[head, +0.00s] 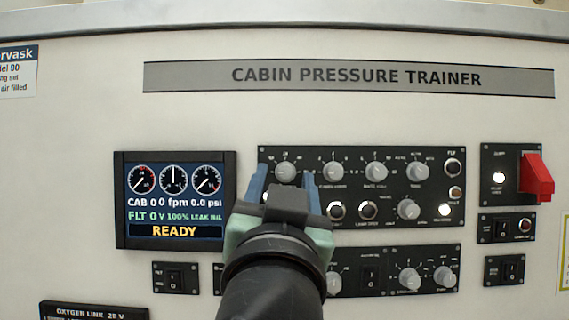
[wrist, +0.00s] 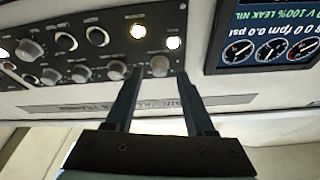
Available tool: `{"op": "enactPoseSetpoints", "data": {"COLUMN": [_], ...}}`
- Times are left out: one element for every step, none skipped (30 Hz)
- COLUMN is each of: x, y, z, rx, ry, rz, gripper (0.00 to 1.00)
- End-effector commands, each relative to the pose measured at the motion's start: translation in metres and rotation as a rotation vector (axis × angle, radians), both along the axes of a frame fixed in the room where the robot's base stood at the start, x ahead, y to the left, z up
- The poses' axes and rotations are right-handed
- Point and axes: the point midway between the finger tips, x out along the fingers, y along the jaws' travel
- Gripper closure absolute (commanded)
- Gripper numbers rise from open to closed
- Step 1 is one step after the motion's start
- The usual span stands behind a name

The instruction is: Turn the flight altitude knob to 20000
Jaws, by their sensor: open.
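The leftmost top-row knob (head: 286,171) is a grey round knob on the black control panel, with small dial marks around it. Its label is too small to read, so I cannot confirm it is the flight altitude knob. My gripper (head: 285,178) is open, one finger on each side of this knob in the head view. In the wrist view, which is upside down, the same knob (wrist: 160,65) appears between and just beyond the fingertips (wrist: 158,76). Contact cannot be told. The display (head: 175,200) reads FLT 0 and READY.
More knobs crowd the panel to the right, such as the second top-row knob (head: 333,172). A red switch cover (head: 536,178) sticks out at far right. A lower panel (head: 440,262) holds further knobs and switches, partly hidden by my arm.

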Motion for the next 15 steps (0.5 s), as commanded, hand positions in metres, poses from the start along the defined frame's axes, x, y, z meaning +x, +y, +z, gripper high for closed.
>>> {"op": "enactPoseSetpoints", "data": {"x": [0.0037, 0.0053, 0.0069, 0.0078, 0.0085, 0.0088, 0.009, 0.009, 0.009, 0.0089, 0.0088, 0.0087, 0.0086, 0.0086, 0.0086], "y": [-0.0005, -0.0006, -0.0006, -0.0005, -0.0005, -0.0006, -0.0006, -0.0007, -0.0006, -0.0006, -0.0006, -0.0006, -0.0006, -0.0005, -0.0005], "z": [0.0032, 0.0035, 0.0036, 0.0036, 0.0035, 0.0034, 0.0033, 0.0033, 0.0031, 0.0031, 0.0031, 0.0032, 0.0031, 0.0031, 0.0031], "rx": [0.0, 0.0, -0.001, -0.001, -0.001, -0.001, -0.001, -0.001, -0.001, -0.001, -0.001, -0.001, -0.001, -0.001, -0.001], "ry": [0.0, 0.0, 0.0, 0.0, 0.0, 0.0, 0.0, 0.0, 0.0, 0.0, 0.0, 0.0, 0.0, 0.0, 0.0], "rz": [-0.001, -0.001, -0.001, -0.001, -0.001, -0.001, -0.001, -0.001, -0.001, -0.001, -0.001, -0.001, -0.001, -0.001, -0.001], "gripper": [0.46, 0.46, 0.46, 0.46, 0.46, 0.46, 0.46, 0.46, 0.46, 0.46, 0.46, 0.46, 0.49, 0.55, 0.62]}}
